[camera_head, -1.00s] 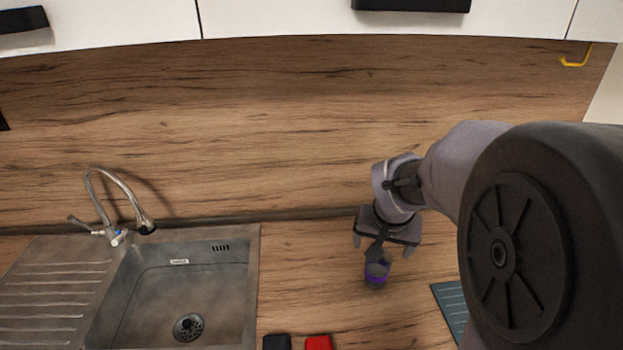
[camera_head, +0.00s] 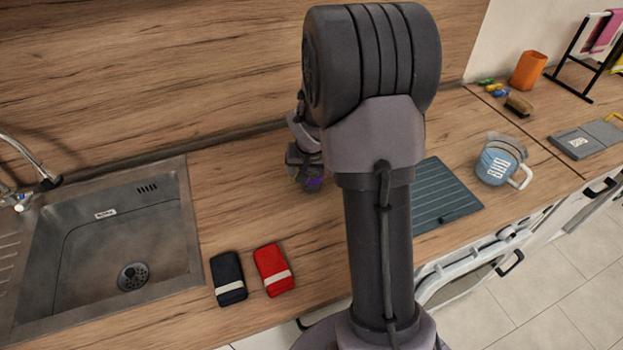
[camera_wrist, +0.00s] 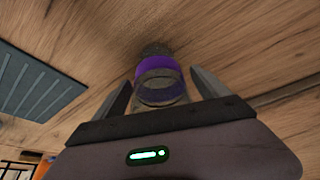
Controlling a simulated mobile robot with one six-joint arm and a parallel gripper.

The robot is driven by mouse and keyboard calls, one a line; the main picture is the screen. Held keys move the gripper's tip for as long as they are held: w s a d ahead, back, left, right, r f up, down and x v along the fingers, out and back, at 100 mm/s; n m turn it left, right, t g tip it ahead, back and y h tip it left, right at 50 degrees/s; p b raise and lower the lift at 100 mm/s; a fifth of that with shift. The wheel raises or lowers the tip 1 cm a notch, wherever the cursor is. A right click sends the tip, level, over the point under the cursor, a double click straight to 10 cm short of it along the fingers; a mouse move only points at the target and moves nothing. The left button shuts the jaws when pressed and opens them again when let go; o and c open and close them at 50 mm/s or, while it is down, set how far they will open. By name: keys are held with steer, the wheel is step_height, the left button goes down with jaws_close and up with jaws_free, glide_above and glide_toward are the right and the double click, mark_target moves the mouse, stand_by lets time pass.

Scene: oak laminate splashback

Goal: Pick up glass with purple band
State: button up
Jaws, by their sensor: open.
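The glass with the purple band (camera_wrist: 158,64) stands on the wooden counter in the wrist view, its band showing between my two fingers. My gripper (camera_wrist: 161,78) is open, with one finger on each side of the glass and a visible gap to each. I cannot tell how far down the glass the fingertips reach.
A ribbed dark mat (camera_head: 437,195) lies right of my arm, with a blue-grey jug (camera_head: 499,160) beyond it. Dark (camera_head: 228,278) and red (camera_head: 273,269) packs lie near the front edge. The sink (camera_head: 115,240) is at the left. Counter left of the glass is clear.

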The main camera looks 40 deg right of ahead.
steer(key=shift+r, duration=0.1)
steer(key=shift+c, duration=0.3)
steer(key=c, duration=1.6)
steer(key=shift+o, duration=0.2)
